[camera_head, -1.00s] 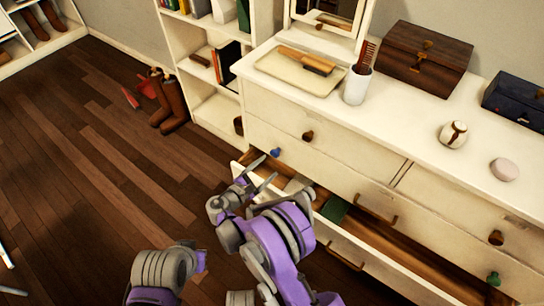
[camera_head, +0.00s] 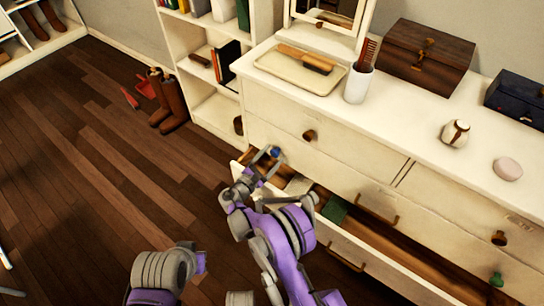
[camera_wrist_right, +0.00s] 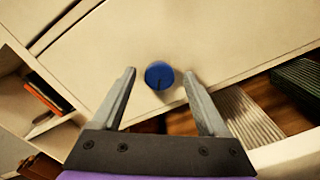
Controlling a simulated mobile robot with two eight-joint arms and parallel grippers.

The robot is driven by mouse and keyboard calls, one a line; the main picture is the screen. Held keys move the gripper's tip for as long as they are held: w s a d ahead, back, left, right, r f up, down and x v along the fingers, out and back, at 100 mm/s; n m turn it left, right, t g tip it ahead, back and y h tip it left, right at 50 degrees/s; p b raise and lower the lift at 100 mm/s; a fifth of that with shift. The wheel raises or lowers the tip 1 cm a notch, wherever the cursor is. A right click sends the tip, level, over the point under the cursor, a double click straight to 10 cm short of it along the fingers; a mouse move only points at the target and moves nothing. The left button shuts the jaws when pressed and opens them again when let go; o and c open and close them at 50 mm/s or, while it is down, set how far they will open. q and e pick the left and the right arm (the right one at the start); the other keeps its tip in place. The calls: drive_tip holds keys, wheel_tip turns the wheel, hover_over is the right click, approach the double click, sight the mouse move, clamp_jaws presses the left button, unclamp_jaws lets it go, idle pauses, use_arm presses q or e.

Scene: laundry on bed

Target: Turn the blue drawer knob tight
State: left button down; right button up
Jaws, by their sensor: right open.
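The blue knob (camera_head: 275,152) is on the front of the upper left drawer of the cream dresser. In the right wrist view the round blue knob (camera_wrist_right: 159,75) sits between and just beyond the fingertips of my right gripper (camera_wrist_right: 160,76). My right gripper (camera_head: 266,157) is open, with one finger on each side of the knob, and no contact shows. My left arm is at the bottom of the head view, and its gripper fingers cannot be made out.
Below the knob a drawer (camera_head: 385,245) stands open, with a green item (camera_head: 335,209) inside. The dresser top holds a tray (camera_head: 299,72), a cup with a comb (camera_head: 357,84), a wooden box (camera_head: 423,58) and a small jar (camera_head: 455,132). Boots (camera_head: 168,100) stand on the floor left of the shelf.

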drive_tip(key=shift+w+d, duration=0.2)
drive_tip(key=shift+w, duration=0.05)
clamp_jaws()
drive_tip(key=shift+m, duration=0.3)
